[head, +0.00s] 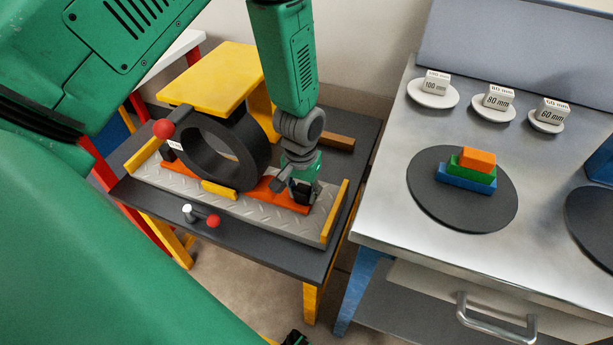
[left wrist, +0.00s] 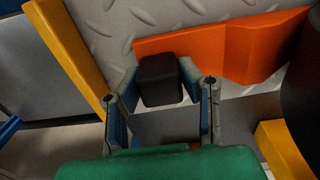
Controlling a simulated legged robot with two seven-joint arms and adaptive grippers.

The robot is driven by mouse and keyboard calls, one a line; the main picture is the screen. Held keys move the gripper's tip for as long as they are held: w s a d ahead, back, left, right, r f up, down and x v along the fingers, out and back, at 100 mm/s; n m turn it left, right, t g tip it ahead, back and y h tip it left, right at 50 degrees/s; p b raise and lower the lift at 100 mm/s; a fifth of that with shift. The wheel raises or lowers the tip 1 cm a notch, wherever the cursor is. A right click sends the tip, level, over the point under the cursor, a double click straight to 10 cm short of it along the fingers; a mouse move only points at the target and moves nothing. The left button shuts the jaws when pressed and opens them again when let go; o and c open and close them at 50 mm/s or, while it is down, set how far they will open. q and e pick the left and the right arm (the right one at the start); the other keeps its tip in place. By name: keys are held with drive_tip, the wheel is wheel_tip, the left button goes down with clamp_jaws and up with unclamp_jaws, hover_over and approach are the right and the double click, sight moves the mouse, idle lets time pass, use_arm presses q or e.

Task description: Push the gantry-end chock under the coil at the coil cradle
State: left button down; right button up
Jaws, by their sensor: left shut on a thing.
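The coil (head: 254,148), a thick dark ring, stands upright on the grey tread-plate cradle (head: 235,206). An orange chock (head: 262,190) lies at its right side, its thin end close against the coil; I cannot tell whether they touch. The chock also shows in the left wrist view (left wrist: 250,50). A second orange chock (head: 177,167) lies at the coil's left. My left gripper (head: 299,194) is at the right chock's outer end, its fingers (left wrist: 162,100) shut around the dark block-like grip (left wrist: 160,80). A dark and green piece at the head view's bottom edge may be my right gripper.
Yellow end bars (head: 336,210) bound the cradle.

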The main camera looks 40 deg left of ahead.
use_arm(q)
drive_tip(key=shift+s+a, duration=0.1)
drive_tip(key=shift+a, duration=0.45)
drive_tip(key=c, duration=1)
unclamp_jaws()
drive_tip(key=d+r+p, duration=0.1)
drive_tip(key=r+p, duration=0.1)
drive_tip(key=r, duration=0.3)
drive_tip(key=r+p, duration=0.2)
drive_tip(key=r, duration=0.4)
drive_tip(key=d+r+p, duration=0.1)
drive_tip(key=r+p, duration=0.1)
drive_tip(key=r, duration=0.4)
drive_tip(key=shift+w+d, duration=0.3)
drive_tip(key=shift+f, duration=0.1)
